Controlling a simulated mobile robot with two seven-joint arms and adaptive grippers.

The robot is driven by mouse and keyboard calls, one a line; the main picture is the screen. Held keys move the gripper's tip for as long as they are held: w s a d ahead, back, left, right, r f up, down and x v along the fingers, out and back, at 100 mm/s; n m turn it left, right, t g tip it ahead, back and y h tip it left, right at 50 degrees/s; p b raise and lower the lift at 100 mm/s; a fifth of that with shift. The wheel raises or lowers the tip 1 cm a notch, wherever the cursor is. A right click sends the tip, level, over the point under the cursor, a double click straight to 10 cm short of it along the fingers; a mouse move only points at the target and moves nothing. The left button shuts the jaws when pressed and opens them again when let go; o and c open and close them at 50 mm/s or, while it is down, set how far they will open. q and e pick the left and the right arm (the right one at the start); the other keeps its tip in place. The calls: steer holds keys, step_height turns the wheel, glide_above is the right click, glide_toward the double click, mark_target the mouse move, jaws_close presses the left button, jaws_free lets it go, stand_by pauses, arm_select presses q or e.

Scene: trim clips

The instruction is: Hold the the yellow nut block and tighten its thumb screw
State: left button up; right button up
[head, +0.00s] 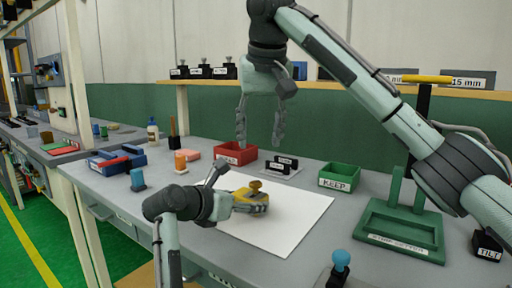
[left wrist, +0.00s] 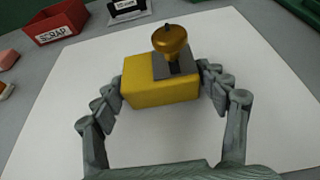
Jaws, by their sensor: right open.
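The yellow nut block (head: 248,197) stands on a white sheet (head: 300,222) on the workbench. In the left wrist view the yellow nut block (left wrist: 160,90) carries a dark plate and a brass-coloured thumb screw (left wrist: 171,42) that sticks up from its top; the screw also shows in the head view (head: 256,186). My left gripper (head: 248,203) has its fingers against two opposite sides of the block, as the left wrist view shows (left wrist: 162,92). My right gripper (head: 261,140) is open and empty, pointing down above and behind the block, apart from the screw.
Behind the sheet are a red SCRAP bin (head: 236,152), small dark labelled blocks (head: 284,163) and a green KEEP bin (head: 339,177). A green stand (head: 402,225) is at right. Blue and orange items stand at left. A shelf (head: 340,89) runs along the back.

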arm_select(q)
steer(key=o, duration=0.3)
steer(key=v, duration=1.2)
steer(key=shift+a+f, duration=0.1)
steer(key=x, duration=1.2)
arm_select(e)
steer(key=x, duration=0.6)
steer(key=shift+f, duration=0.2)
